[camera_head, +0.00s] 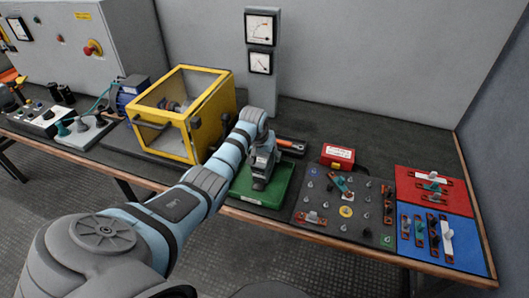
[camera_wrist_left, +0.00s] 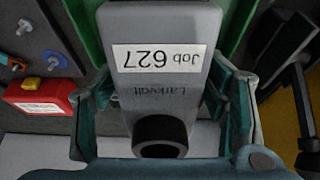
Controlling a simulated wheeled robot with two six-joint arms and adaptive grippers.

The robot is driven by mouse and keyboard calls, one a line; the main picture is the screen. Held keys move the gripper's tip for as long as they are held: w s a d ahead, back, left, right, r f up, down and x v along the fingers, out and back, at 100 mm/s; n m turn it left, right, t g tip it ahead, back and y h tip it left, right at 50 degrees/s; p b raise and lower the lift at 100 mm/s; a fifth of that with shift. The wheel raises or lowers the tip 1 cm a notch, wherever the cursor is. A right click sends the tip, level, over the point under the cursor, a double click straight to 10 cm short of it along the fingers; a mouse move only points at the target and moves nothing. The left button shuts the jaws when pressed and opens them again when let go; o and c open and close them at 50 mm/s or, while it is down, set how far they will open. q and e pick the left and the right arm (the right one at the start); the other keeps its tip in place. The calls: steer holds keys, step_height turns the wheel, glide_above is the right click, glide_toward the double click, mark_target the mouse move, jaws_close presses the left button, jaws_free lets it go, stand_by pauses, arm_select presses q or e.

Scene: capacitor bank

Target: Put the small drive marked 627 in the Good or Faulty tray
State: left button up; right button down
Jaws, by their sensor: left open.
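The small drive (camera_wrist_left: 165,85) is a grey box with a white label reading "Job 627", upside down in the left wrist view, and a dark round end at its near side. My left gripper (camera_wrist_left: 165,130) is open, with its teal fingers on either side of the drive; I cannot tell whether they touch it. In the head view my left gripper (camera_head: 261,178) is low over a green tray (camera_head: 283,192), and the arm largely hides the drive. Green also shows beside the drive in the wrist view. I can read no Good or Faulty marking.
A yellow-framed guard box (camera_head: 190,140) stands close to the left of the tray. A red box (camera_head: 338,156) and a dark board with pegs (camera_head: 330,205) are to the right. Red (camera_head: 405,178) and blue (camera_head: 470,255) panels holding parts lie at the far right.

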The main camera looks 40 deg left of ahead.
arm_select(q)
steer(key=p+v, duration=0.4)
steer(key=v, duration=0.8)
